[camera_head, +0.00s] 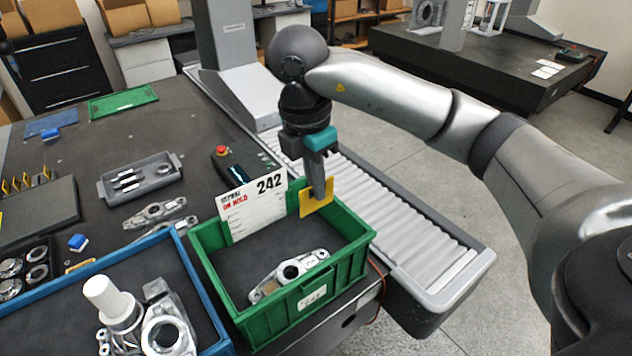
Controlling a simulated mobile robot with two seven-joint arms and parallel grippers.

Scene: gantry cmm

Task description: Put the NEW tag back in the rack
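My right gripper (317,190) points down over the back right part of the green crate. Its fingers are closed on a yellow tag (316,206). No writing is readable on the tag, so I cannot tell whether it says NEW. The tag hangs near the crate's back wall, and I cannot tell whether it touches it. A small rack (28,184) with several upright yellow tags is at the far left of the dark table, behind a dark flat block. My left gripper is not in view.
The green crate (300,312) holds a metal part (290,272); a white "242" ON HOLD card (252,205) stands at its back left. A blue-rimmed tray (205,300) with metal parts is left of it. A grey tray (140,180) and loose castings (155,212) lie between crate and rack.

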